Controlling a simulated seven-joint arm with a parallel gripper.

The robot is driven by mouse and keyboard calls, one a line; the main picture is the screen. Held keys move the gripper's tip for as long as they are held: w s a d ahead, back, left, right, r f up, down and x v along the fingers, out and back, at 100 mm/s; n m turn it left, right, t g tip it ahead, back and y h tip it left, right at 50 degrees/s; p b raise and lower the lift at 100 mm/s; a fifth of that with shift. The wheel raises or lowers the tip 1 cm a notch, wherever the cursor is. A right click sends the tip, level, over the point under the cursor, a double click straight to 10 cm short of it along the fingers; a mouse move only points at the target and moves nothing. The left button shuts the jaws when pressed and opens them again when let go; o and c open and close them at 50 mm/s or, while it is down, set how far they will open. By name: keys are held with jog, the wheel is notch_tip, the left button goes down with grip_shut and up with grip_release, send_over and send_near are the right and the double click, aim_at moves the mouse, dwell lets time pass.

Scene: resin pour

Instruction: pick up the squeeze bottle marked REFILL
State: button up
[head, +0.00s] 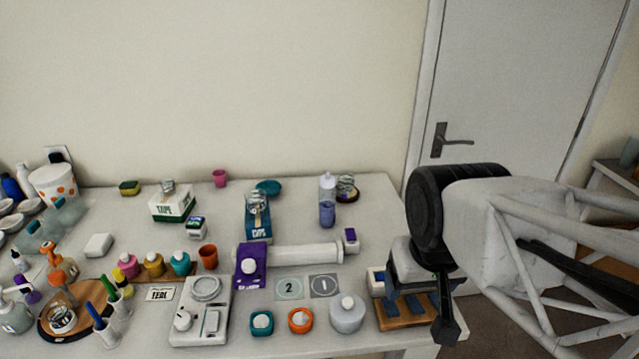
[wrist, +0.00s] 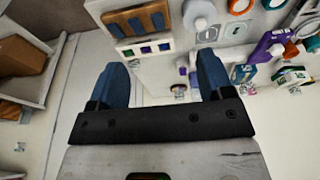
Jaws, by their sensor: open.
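No mark reading REFILL is legible in either view, so I cannot tell which bottle bears it. A clear bottle (head: 327,204) with blue liquid stands upright towards the back of the table. A squat, pale grey bottle (head: 347,316) with a white cap stands near the front edge; it also shows at the top of the wrist view (wrist: 199,14). Small pink (head: 127,266), yellow (head: 153,266) and teal (head: 180,264) bottles stand in a row at left. My gripper (wrist: 160,82) is open and empty, at the table's right end, apart from these bottles.
A wooden rack (wrist: 120,30) with blue pads lies near my gripper. A long white tube (head: 300,254) with a purple holder (head: 247,278) lies across the middle. Tape boxes (head: 172,208) stand behind. The left side is crowded; the table's back right is mostly clear.

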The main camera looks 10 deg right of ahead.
aim_at(333, 186)
jog(key=shift+w, duration=0.1)
dwell(0.3)
jog(key=w+a+f+m+g+y, duration=0.1)
jog(key=w+a+m+y, duration=0.1)
jog(key=w+m+y, duration=0.35)
jog(key=w+a+f+m+g+y, duration=0.1)
jog(key=w+a+f+m+y, duration=0.15)
jog(key=w, duration=0.65)
jog(key=w+a+m+g+y, duration=0.1)
jog(key=w+a+m+y, duration=0.25)
jog(key=w, duration=0.35)
jog(key=w+d+f+m+t+y, duration=0.1)
jog(key=w+d+f+m+t, duration=0.1)
jog(key=w, duration=0.4)
jog(key=w+d+f+m+t+y, duration=0.2)
jog(key=w+m, duration=0.2)
jog(key=w, duration=0.2)
jog(key=w+d+f+m+t+y, duration=0.2)
jog(key=w+m, duration=0.2)
jog(key=w, duration=0.3)
jog(key=shift+d+f+t, duration=0.3)
jog(key=shift+d+t, duration=0.1)
jog(key=shift+w+d+f+m+t, duration=0.25)
jog(key=shift+w+d+m+t, duration=0.05)
jog(key=shift+w+m, duration=0.15)
jog(key=shift+a, duration=0.1)
